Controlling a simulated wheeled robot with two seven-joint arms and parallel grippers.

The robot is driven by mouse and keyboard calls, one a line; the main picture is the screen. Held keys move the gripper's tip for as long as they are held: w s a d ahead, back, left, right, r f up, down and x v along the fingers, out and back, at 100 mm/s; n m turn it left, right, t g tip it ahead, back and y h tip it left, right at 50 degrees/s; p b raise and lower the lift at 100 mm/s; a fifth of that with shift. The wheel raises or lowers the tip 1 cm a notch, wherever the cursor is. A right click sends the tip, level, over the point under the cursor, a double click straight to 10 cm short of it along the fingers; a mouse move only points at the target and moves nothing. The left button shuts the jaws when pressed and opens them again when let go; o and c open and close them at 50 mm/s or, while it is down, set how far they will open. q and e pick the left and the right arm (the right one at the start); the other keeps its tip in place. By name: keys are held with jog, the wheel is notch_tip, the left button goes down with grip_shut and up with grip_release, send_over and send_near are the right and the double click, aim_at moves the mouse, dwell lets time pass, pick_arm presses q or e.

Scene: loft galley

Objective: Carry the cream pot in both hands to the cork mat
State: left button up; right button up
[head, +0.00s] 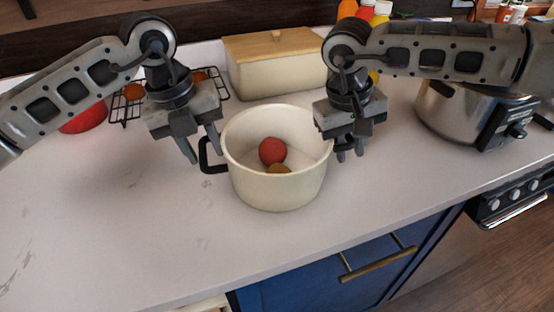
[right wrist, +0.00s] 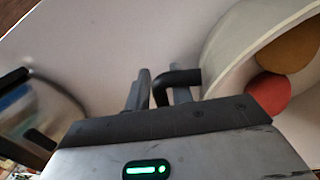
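The cream pot (head: 275,189) stands on the pale counter, with a red round item (head: 272,151) and a brown one (head: 279,169) inside. My left gripper (head: 203,150) is open just above and beside the pot's black left handle (head: 211,168); the handle is not gripped. My right gripper (head: 350,153) is at the pot's right side. The pot's rim (right wrist: 245,35) shows there too. I see no cork mat.
A cream bread box (head: 277,72) with a wooden lid stands behind the pot. A steel cooker (head: 462,112) is to the right. A black wire rack (head: 126,108) and a red bowl (head: 85,119) are at back left. The counter's front left is clear.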

pick_arm(q)
grip_shut()
pick_arm(e)
grip_shut()
pick_arm(q)
jog(key=shift+r, duration=0.2)
pick_arm(e)
jog(key=shift+w+r, duration=0.1)
jog(key=shift+r, duration=0.1)
